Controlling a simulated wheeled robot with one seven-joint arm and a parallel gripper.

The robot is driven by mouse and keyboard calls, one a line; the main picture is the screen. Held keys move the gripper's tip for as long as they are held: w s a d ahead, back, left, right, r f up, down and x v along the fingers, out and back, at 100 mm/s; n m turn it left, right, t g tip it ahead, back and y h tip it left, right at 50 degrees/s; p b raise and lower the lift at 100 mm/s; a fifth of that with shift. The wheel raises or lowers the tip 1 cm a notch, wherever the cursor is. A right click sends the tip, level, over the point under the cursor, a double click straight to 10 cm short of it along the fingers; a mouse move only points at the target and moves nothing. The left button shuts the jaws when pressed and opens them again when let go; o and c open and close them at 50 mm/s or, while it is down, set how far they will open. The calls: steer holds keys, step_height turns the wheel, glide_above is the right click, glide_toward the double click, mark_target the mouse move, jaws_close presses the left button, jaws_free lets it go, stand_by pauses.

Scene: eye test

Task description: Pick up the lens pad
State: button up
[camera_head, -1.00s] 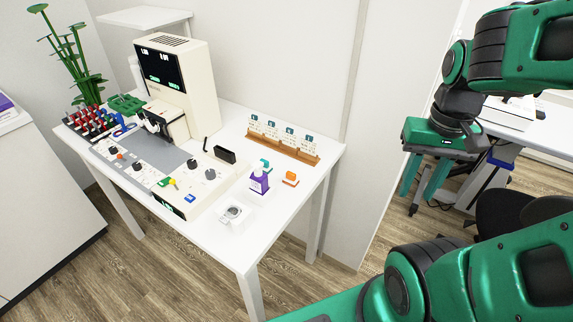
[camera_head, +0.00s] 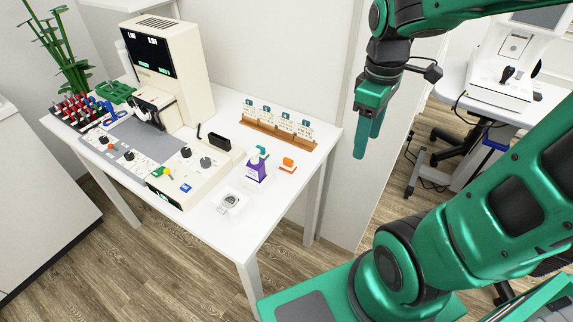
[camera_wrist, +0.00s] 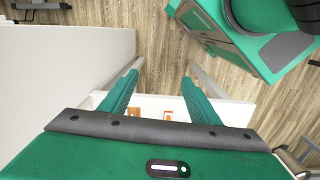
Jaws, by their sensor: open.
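I cannot tell for sure which item is the lens pad. Small candidates lie on the white table (camera_head: 262,222): a clear-white square piece with a grey round centre (camera_head: 231,203) near the front edge, and a small orange block (camera_head: 288,165) near the right edge. Several white cards with teal squares (camera_head: 283,124) stand in a brown wooden rack (camera_head: 262,133) at the back. My gripper (camera_head: 367,145) hangs right of the table, fingers down, apart from everything. In the wrist view its fingers (camera_wrist: 160,78) are spread and empty; small orange-brown shapes show beyond them, too small to identify.
A purple bottle with a teal top (camera_head: 256,167) stands between the square piece and the orange block. A cream machine (camera_head: 168,65), a control panel (camera_head: 182,178) and a rack of coloured pieces (camera_head: 78,110) fill the left. A wall is behind the table.

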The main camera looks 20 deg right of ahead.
steer(key=w+a+f+n, duration=0.1)
steer(key=w+a+n, duration=0.5)
steer(key=w+n, duration=0.3)
steer(key=n, duration=1)
glide_toward(288, 159)
steer(key=shift+s+d, duration=0.1)
step_height(288, 159, down, 10)
steer(key=shift+f, duration=0.15)
steer(key=c, duration=1.2)
